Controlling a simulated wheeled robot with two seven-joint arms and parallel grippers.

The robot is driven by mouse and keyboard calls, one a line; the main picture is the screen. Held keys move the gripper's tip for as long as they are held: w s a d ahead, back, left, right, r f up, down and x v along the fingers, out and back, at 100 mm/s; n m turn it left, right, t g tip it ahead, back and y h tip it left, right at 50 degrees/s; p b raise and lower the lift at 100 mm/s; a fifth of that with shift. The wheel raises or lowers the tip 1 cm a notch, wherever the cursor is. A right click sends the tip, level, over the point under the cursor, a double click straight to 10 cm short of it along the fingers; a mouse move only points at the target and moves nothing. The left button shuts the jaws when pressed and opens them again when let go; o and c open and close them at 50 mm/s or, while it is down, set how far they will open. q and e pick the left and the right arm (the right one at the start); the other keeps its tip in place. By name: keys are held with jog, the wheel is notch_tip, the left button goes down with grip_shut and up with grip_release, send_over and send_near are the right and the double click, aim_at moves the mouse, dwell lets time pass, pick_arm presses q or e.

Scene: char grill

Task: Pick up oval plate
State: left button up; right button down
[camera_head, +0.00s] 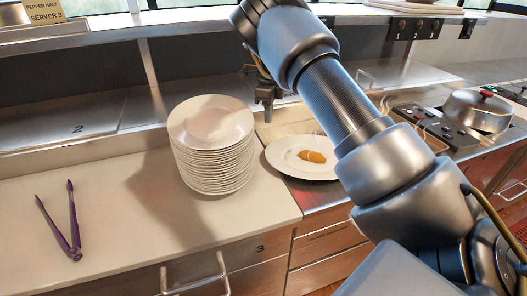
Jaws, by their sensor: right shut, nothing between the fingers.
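An oval white plate (290,165) lies on the counter right of centre, with a piece of golden-brown food (312,156) on it. My right arm covers part of its right side. My right gripper (267,112) is above the counter behind the plate's back left edge, just right of the plate stack. It is shut and appears empty, apart from the oval plate. My left gripper is not in view.
A tall stack of round white plates (215,160) stands left of the oval plate. Purple tongs (62,225) lie on the left counter. A lidded pan (478,109) sits on the cooktop at right. A shelf (180,20) runs along the back.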

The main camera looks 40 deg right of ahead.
jog(key=f+p, duration=0.1)
jog(key=f, duration=0.7)
jog(key=shift+a+f, duration=0.1)
jog(key=shift+a, duration=0.1)
jog(key=shift+f, duration=0.85)
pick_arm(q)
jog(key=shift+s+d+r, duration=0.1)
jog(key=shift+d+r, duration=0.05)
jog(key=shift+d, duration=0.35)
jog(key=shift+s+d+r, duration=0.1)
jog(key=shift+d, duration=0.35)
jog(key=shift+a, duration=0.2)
